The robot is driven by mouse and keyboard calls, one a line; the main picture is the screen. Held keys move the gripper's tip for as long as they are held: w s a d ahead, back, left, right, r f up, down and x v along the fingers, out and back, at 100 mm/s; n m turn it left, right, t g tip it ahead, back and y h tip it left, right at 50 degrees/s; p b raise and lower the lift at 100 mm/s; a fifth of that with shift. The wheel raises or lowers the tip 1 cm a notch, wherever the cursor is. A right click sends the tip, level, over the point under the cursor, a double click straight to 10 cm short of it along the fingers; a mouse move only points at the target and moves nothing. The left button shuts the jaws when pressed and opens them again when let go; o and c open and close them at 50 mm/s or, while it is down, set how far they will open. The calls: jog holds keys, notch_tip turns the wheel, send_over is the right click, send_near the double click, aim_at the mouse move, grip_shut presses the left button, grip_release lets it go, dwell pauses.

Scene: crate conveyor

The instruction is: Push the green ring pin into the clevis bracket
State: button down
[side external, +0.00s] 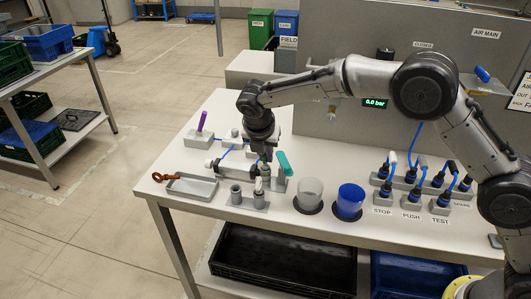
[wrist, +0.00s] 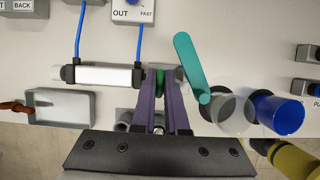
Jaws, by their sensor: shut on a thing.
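My gripper (side external: 264,163) points down over the fixture at the front left part of the bench. In the wrist view its two purple-grey fingers (wrist: 161,98) are shut on the green ring pin (wrist: 160,80). Only a little green shows between them. The grey clevis bracket (side external: 278,184) is close by at the rod end of the silver air cylinder (wrist: 108,75). The fingers largely cover it, and I cannot tell whether the pin is in its holes. A teal handle (side external: 284,163) stands tilted just right of my gripper; it also shows in the wrist view (wrist: 192,68).
Grey sockets (side external: 236,194) stand in front of the fixture. A grey tray (side external: 190,188) with a red-brown hook (side external: 164,177) is left. A clear cup (side external: 309,193) and a blue cup (side external: 349,202) stand right. Blue hoses run from the cylinder. Several valves (side external: 412,199) line the right side.

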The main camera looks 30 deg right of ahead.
jog(key=shift+f, duration=0.15)
jog(key=shift+c, duration=1.5)
grip_release()
jog(key=shift+r, duration=3)
